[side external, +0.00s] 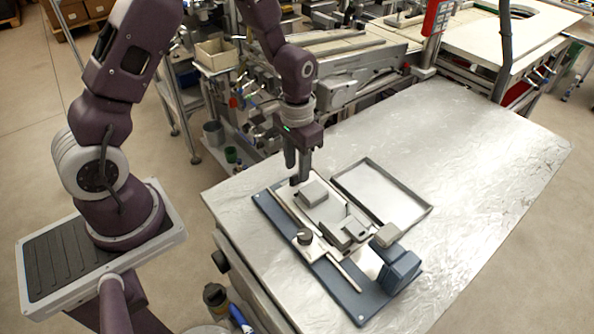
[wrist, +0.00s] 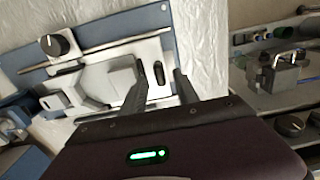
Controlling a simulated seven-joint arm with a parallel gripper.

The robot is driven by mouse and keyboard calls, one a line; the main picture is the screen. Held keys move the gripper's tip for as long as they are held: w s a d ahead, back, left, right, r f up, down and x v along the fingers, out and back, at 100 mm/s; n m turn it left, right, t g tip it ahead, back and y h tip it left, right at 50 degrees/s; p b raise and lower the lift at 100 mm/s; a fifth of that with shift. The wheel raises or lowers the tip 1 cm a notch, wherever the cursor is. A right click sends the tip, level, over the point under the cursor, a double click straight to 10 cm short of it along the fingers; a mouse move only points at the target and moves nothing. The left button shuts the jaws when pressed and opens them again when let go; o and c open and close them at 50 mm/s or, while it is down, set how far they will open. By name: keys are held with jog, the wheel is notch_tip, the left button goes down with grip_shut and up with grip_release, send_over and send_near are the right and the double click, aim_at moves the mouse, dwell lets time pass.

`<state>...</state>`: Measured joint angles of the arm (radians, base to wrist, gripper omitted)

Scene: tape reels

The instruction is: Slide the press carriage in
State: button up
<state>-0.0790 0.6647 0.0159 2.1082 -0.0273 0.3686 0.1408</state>
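The press carriage (side external: 330,212) is a light grey plate with grey blocks on it. It lies along rails on a blue base plate (side external: 263,204). The blue-grey press head (side external: 401,270) stands at the base's right end, apart from the carriage's left end. My gripper (side external: 299,178) is pointed down at the carriage's left end. In the wrist view my gripper (wrist: 160,88) has its fingers spread, with the carriage's slotted end (wrist: 158,73) showing between and beyond them. Nothing is held. Whether a fingertip touches the carriage cannot be told.
A black knob (side external: 304,236) on a light block sits by the front rail. A shallow grey tray (side external: 424,211) lies behind the carriage. The right side of the foil-covered table (side external: 480,150) is clear. Machinery stands behind the table.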

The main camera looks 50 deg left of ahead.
notch_tip(320, 180, down, 2)
jog(key=shift+f, duration=0.2)
grip_shut()
dwell(1.4)
